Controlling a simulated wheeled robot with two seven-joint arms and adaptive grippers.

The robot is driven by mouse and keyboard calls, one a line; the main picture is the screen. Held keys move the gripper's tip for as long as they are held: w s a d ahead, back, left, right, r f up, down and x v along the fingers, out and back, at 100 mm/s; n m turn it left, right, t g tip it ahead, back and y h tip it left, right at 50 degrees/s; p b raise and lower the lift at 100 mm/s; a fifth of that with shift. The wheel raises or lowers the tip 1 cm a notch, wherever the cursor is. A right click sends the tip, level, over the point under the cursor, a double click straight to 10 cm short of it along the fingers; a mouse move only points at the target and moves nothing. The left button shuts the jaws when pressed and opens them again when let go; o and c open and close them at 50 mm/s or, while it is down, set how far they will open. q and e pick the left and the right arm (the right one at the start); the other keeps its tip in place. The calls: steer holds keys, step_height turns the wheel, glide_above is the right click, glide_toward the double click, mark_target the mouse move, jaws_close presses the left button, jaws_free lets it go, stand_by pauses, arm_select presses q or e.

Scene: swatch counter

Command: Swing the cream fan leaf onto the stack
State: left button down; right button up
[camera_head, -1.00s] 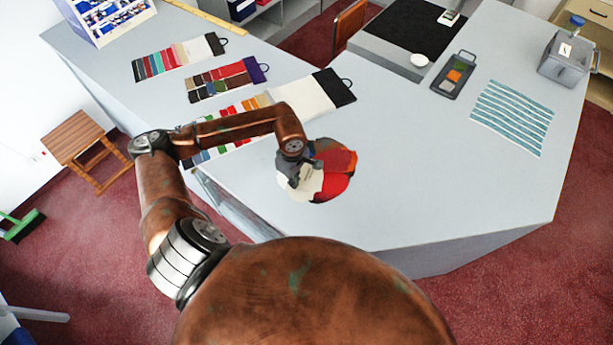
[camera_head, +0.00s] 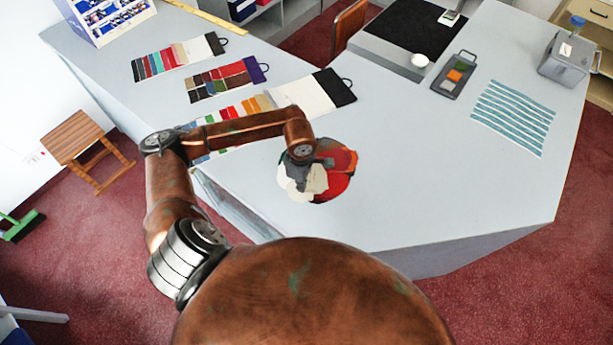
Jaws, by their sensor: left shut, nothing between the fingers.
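The fan of swatch leaves lies on the grey counter (camera_head: 420,200), near its front edge, with red and dark leaves (camera_head: 338,172) spread on the right. The cream fan leaf (camera_head: 316,180) shows at the fan's lower middle, just below and right of my left gripper. A paler grey-white piece (camera_head: 290,188) shows at the fan's left. My left gripper (camera_head: 300,180) is shut and empty, pointing down over the left part of the fan. It hides part of the leaves, and I cannot tell whether it touches the cream one. My right gripper is out of view.
Several swatch cards (camera_head: 226,80) lie on the left arm of the counter. A dark tray (camera_head: 453,76), a blue striped sheet (camera_head: 512,117) and a grey container (camera_head: 566,60) are at the right. The counter right of the fan is clear.

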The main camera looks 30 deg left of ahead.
mark_target(312, 190)
arm_select(q)
steer(key=shift+w+d+n, duration=0.15)
steer(key=shift+d+n, duration=0.45)
steer(key=shift+d, duration=0.1)
steer(key=shift+w+d+n, duration=0.3)
steer(key=shift+d+n, duration=0.4)
steer(key=shift+w+d+n+b, duration=0.15)
steer(key=shift+d+n+b, duration=0.15)
steer(key=shift+n, duration=0.1)
steer(key=shift+w+d+n, duration=0.55)
steer(key=shift+d+n, duration=0.3)
steer(key=shift+n, duration=0.25)
